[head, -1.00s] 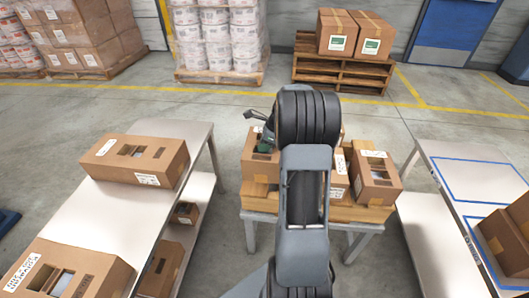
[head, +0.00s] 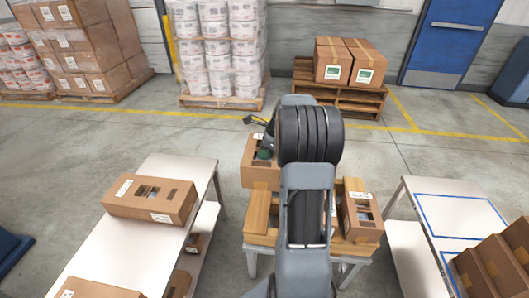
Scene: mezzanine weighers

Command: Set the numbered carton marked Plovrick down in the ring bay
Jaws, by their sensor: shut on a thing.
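My gripper (head: 264,152) is partly hidden behind my arm. It is shut on a brown carton (head: 259,178) with a cut-out top, held at the rear left of the low wooden-topped stand (head: 257,212). The carton appears raised a little above the stand. No name or number on it can be read, so I cannot tell whether it is marked Plovrick. On the right, a white table (head: 408,212) has blue outlined bays (head: 462,196). The far bay is empty; no ring mark can be made out.
Another carton (head: 360,216) sits on the stand's right side. Several cartons (head: 492,262) stand at the right table's near end. The left white table (head: 140,235) carries a large carton (head: 150,200) and another nearer one (head: 95,289). Floor gaps separate the stand from both tables.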

